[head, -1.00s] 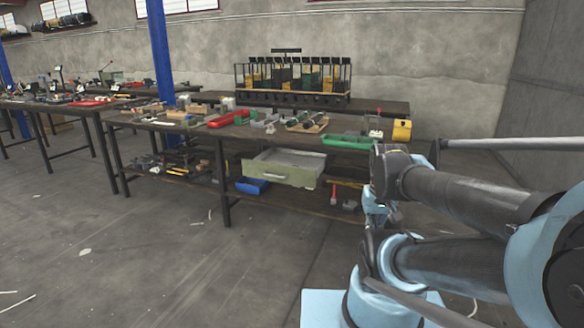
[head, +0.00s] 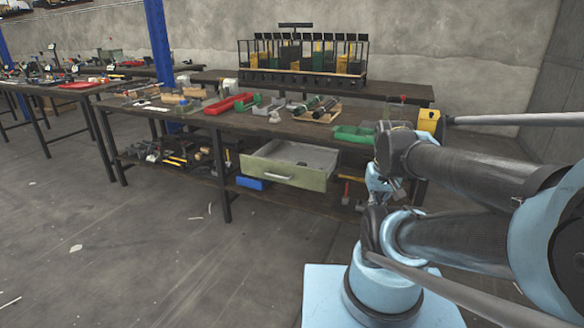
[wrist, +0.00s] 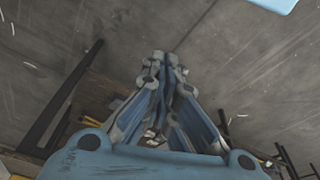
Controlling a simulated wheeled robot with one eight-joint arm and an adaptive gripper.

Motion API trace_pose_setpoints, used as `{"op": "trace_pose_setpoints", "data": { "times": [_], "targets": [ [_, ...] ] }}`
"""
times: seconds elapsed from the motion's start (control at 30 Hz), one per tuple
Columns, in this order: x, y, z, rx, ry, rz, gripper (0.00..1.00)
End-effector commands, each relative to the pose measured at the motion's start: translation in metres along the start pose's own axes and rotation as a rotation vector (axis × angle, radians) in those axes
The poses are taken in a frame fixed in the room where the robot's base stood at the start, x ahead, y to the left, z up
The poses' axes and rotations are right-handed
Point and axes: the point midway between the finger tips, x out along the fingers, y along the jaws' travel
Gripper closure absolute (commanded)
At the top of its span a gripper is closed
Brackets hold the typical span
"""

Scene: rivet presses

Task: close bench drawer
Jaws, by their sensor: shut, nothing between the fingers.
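The bench drawer (head: 284,172) is pale green and hangs open under the workbench top (head: 235,122) in the head view. It sticks out toward me, with a light handle on its front face. Its grey inside is visible and looks empty. My gripper shows in the wrist view (wrist: 165,80), with its fingers together and nothing between them. In the head view, parts of my arm hide the gripper's fingers. My arm stands to the right of the drawer, apart from it.
A blue bin (head: 251,183) and a red-headed hammer (head: 346,190) sit on the lower shelf. A green tray (head: 354,134), a red tray (head: 229,104) and tools lie on the bench top. Dark bench legs (head: 221,178) stand left of the drawer. The floor in front is mostly clear.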

Motion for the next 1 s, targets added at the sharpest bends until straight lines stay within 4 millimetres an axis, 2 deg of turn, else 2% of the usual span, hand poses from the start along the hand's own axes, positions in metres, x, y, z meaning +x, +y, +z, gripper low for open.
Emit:
{"op": "trace_pose_setpoints", "data": {
  "times": [0.27, 0.33, 0.47, 0.77, 1.0],
  "targets": [
    [0.0, 0.0, 0.0, -0.002, 0.0, 0.0, 1.0],
    [-0.007, -0.001, 0.006, -0.02, 0.011, 0.001, 1.0],
    [-0.014, -0.005, -0.007, -0.128, 0.01, 0.008, 1.0],
    [-0.036, -0.028, -0.073, -0.685, 0.003, 0.049, 1.0],
    [-0.044, -0.064, -0.129, -1.163, -0.01, 0.087, 1.0]
  ]
}}
